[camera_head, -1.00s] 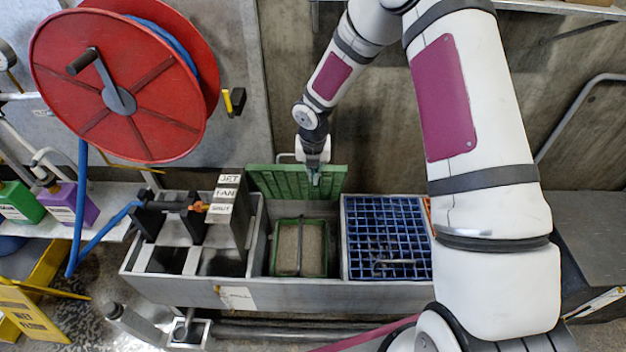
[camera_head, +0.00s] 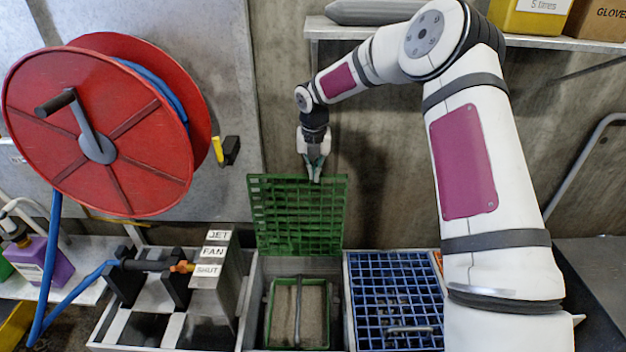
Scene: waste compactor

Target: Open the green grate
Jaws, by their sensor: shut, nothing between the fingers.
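The green grate (camera_head: 296,222) stands upright, or nearly so, at the back edge of its compartment. The compartment below it is uncovered and holds a green-rimmed basket (camera_head: 268,312) with a dark handle and a sandy-coloured filling. My gripper (camera_head: 315,178) points down at the grate's top edge, right of its middle. Its fingers are shut with nothing visible between them. The fingertips are at or just above the top edge; I cannot tell whether they touch it.
A blue grate (camera_head: 398,290) covers the compartment to the right. A valve block (camera_head: 213,285) labelled JET, FAN and SHUT stands to the left. A red hose reel (camera_head: 100,125) hangs at upper left.

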